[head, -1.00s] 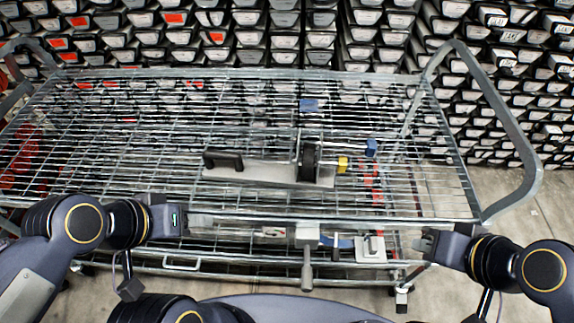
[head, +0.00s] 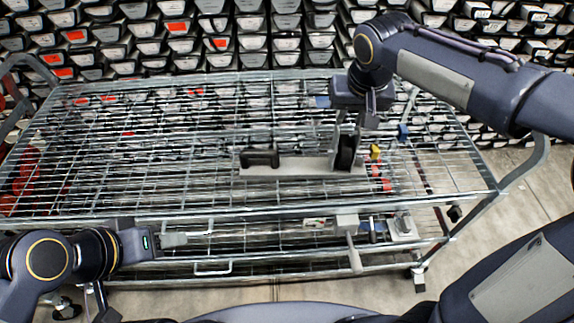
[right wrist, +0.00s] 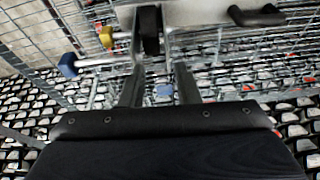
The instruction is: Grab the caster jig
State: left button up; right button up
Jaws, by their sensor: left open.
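The caster jig is a flat grey plate (head: 290,168) with a black bar handle (head: 260,158) on its left and a black caster wheel (head: 346,152) upright at its right end. It lies on the cart's top wire shelf. The jig's wheel (right wrist: 150,30) and handle (right wrist: 257,15) also show in the right wrist view. My right gripper (head: 348,122) points down just above the wheel end. Its two fingers (right wrist: 160,87) are apart with no object visibly clamped; contact with the jig is unclear. My left gripper (head: 187,238) is open at the cart's front edge, away from the jig.
The wire cart (head: 150,190) has raised metal rims. A yellow piece (head: 375,152) and a blue-ended clamp (head: 403,132) sit right of the wheel. More tools lie on the lower shelf (head: 300,262). The top shelf's left half is clear. Racked boxes fill the back.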

aim_at(337, 128)
jog(key=x, duration=0.2)
jog(key=w+x, duration=0.1)
jog(key=x, duration=0.2)
jog(key=a+x, duration=0.1)
jog(key=x, duration=0.2)
jog(key=shift+w, duration=0.2)
grip_shut()
jog(key=shift+r, duration=0.15)
dwell(1.1)
